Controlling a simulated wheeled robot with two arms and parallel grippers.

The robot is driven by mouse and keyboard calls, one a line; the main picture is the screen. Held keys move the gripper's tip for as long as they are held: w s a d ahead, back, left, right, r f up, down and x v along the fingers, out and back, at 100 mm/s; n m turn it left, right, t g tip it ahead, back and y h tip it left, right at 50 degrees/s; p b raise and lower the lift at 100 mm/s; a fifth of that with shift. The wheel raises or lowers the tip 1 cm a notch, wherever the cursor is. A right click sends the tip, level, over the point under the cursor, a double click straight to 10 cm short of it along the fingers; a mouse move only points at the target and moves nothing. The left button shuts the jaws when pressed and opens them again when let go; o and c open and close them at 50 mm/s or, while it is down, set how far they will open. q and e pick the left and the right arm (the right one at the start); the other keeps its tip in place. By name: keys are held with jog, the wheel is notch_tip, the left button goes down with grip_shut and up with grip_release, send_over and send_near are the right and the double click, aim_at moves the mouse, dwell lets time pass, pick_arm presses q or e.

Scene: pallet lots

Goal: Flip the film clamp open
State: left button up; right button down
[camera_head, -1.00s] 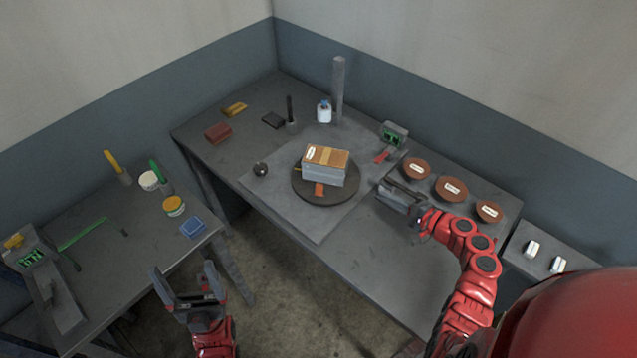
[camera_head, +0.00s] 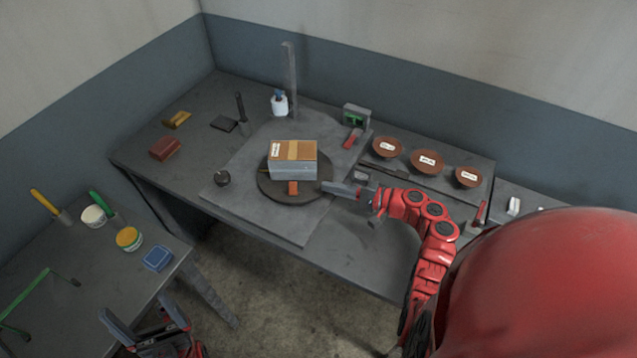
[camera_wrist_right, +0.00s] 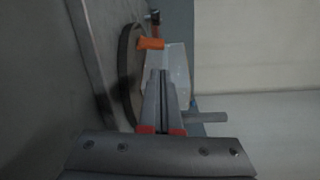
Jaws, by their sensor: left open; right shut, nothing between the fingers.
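An orange tab (camera_head: 293,187), which looks like the film clamp, sits at the front edge of the dark round turntable (camera_head: 268,192). The tab also shows in the right wrist view (camera_wrist_right: 151,43). My left gripper (camera_head: 140,316) is open and empty, low at the left, far from the turntable.
A post (camera_head: 290,80) and a white bottle (camera_head: 279,103) stand behind the turntable. A small display unit (camera_head: 356,116) with a red-handled part (camera_head: 352,138) is behind right.

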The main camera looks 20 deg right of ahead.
aim_at(302, 190)
jog(key=p+x, duration=0.2)
jog(key=x, duration=0.7)
